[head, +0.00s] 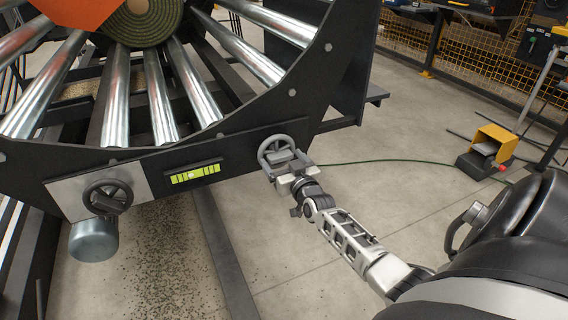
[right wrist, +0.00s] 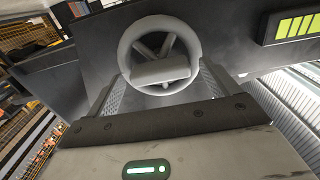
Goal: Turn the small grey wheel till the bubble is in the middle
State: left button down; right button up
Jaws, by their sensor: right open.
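The small grey wheel (head: 278,152) sits on the dark side plate of the roller frame; it also shows in the right wrist view (right wrist: 160,38), with a grey crossbar in front. The level vial (head: 195,173) is yellow-green with dark marks, left of the wheel; its pale bubble appears left of the middle. Part of the vial shows in the right wrist view (right wrist: 296,26). My right gripper (head: 290,168) is open at the wheel, its fingers (right wrist: 160,90) on either side of the wheel's lower part. I cannot tell whether they touch it. My left gripper is not in view.
A larger dark wheel (head: 108,197) sits on a light plate at the left, above a grey cylinder (head: 94,240). Steel rollers (head: 158,95) and a turf roll (head: 145,20) are above. A yellow pedal box (head: 492,145) stands on the floor at right, with a green cable.

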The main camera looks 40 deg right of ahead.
jog(key=c, duration=1)
jog(key=shift+n, duration=0.3)
